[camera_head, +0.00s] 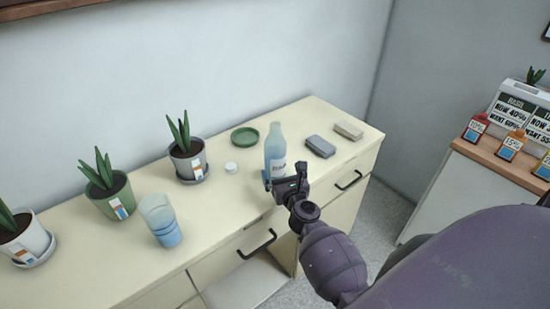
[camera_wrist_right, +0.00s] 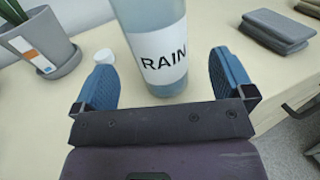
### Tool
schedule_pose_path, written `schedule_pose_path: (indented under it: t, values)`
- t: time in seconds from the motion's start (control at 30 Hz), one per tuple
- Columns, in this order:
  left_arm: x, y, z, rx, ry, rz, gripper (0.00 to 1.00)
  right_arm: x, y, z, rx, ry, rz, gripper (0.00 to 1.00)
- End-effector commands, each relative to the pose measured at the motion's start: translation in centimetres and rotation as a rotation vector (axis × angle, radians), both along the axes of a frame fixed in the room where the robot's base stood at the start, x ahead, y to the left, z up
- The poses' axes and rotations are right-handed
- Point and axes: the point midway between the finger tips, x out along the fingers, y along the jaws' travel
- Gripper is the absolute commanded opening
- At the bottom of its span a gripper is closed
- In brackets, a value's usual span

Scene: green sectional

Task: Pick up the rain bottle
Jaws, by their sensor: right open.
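The rain bottle (camera_head: 275,143) is a pale blue bottle with a white label. It stands upright on the cream cabinet top. In the right wrist view the bottle (camera_wrist_right: 153,45) is just ahead, its "RAIN" label facing me. My right gripper (camera_head: 285,182) is at the near side of the bottle in the head view. In the wrist view my right gripper (camera_wrist_right: 173,82) is open, with its blue fingers on either side of the bottle's lower part, gaps showing on both sides. The bottle's top is cut off there. My left gripper is not in view.
A green dish (camera_head: 244,136) and a small white cap (camera_head: 231,167) lie left of the bottle. Grey (camera_head: 320,147) and beige (camera_head: 348,131) blocks lie to its right. A potted plant (camera_head: 187,155) and a blue glass (camera_head: 160,222) stand further left.

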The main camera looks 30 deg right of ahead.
Motion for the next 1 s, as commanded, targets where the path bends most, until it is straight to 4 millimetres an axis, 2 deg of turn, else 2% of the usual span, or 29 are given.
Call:
schedule_pose_path:
  t: [0.27,0.6,0.9,0.93,1.0]
  values:
    - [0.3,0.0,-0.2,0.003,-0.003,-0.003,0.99,1.8,-0.5,-0.2,-0.001,0.0,0.0,1.0]
    - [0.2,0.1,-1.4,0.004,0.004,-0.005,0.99,5.7,-1.5,-0.6,-0.002,0.001,-0.001,1.0]
    - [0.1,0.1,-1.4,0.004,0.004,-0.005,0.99,6.1,-1.6,-0.5,-0.002,0.001,-0.001,1.0]
    - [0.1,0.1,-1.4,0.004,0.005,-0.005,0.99,6.1,-1.6,-0.5,-0.002,0.001,-0.001,0.98]
    - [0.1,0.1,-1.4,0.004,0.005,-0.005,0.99,6.1,-1.6,-0.5,-0.002,0.001,-0.001,0.87]
